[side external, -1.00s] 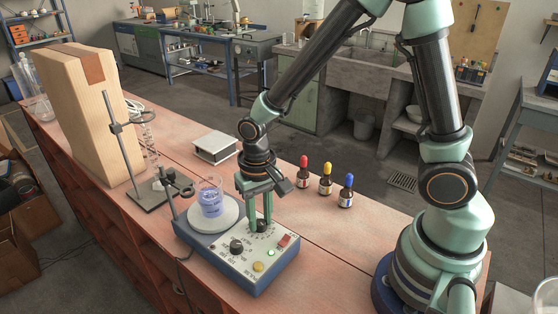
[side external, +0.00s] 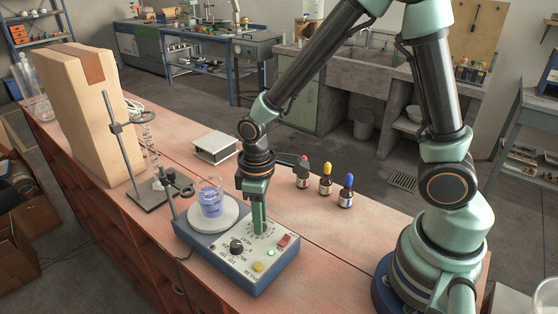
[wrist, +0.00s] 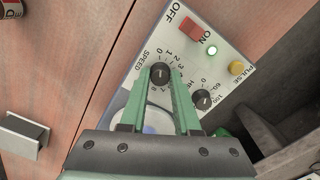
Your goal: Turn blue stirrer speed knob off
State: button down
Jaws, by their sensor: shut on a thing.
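The blue stirrer (side external: 257,283) stands on the bench with a pale front panel. Its dark speed knob (wrist: 160,73) shows in the wrist view between my fingertips, beside the word SPEED and a numbered dial. The number the knob points to is too small to tell. My gripper (wrist: 160,78) is shut on this knob from above. In the side external view my gripper (side external: 259,229) points straight down on the panel, and its fingers hide the knob.
The heat knob (wrist: 201,98) sits close beside, with a red ON/OFF switch (wrist: 190,28), a lit green lamp (wrist: 212,50) and a yellow pulse button (wrist: 236,68). A beaker of blue liquid (side external: 211,207) stands on the round plate. Three dropper bottles (side external: 326,184) stand behind.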

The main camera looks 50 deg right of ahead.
jog(key=shift+n, duration=0.7)
jog(key=c, duration=0.6)
grip_release()
jog(key=shift+r, duration=0.15)
notch_tip(320, 180, up, 12)
jog(key=shift+f, duration=0.1)
jog(key=shift+s+d+r+m+t, duration=0.7)
jog(key=shift+d+r+m+t, duration=0.25)
jog(key=shift+d+r+m, duration=0.3)
jog(key=shift+s+d+r+m+t, duration=0.7)
jog(key=shift+d+r+m+t, duration=0.3)
jog(key=shift+d, duration=0.45)
jog(key=shift+s+d+r+m+t, duration=0.7)
jog(key=shift+d+r+m+t, duration=0.15)
jog(key=shift+d+r+m, duration=0.45)
